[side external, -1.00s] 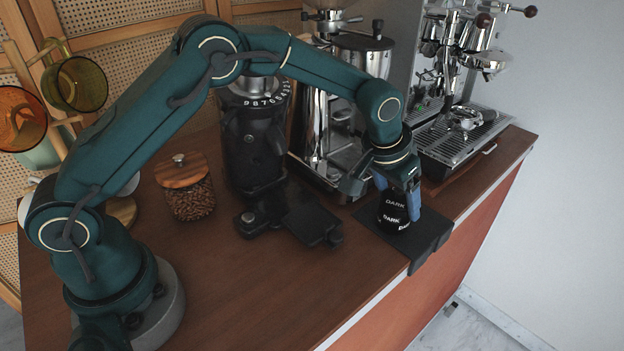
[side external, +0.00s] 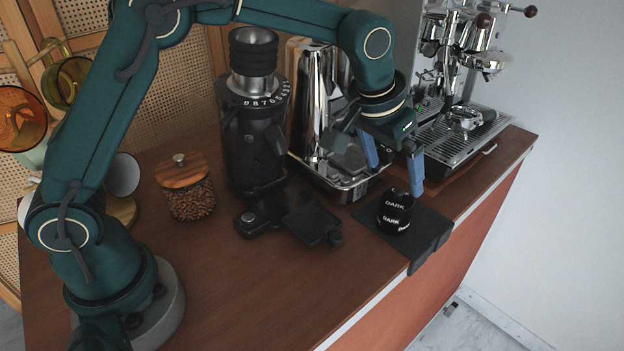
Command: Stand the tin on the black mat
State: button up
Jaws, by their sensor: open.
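The tin (side external: 394,213) is black with white "DARK" lettering and stands upright on the black mat (side external: 427,238). The mat lies at the counter's front edge and part of it folds down over that edge. My gripper (side external: 394,177) is open and empty above the tin, with its blue fingertips apart. The right fingertip is close to the tin's top right side; I cannot tell whether it clears it fully. No finger grips the tin.
A black grinder (side external: 252,135) and a dark piece of equipment (side external: 297,220) stand left of the mat. A bean jar (side external: 187,187) is farther left. The espresso machine (side external: 465,120) stands behind. The counter's front left is clear.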

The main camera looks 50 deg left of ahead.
jog(key=s+a+r, duration=0.6)
jog(key=s+r, duration=0.2)
jog(key=s, duration=0.4)
jog(key=s+a+f, duration=0.1)
jog(key=s+f, duration=0.1)
jog(key=s, duration=0.3)
jog(key=s+a+f+n+t, duration=0.1)
jog(key=s+f, duration=0.1)
jog(key=s, duration=0.4)
jog(key=shift+s+a+f, duration=0.15)
jog(key=shift+s+a, duration=0.1)
jog(key=shift+a, duration=0.15)
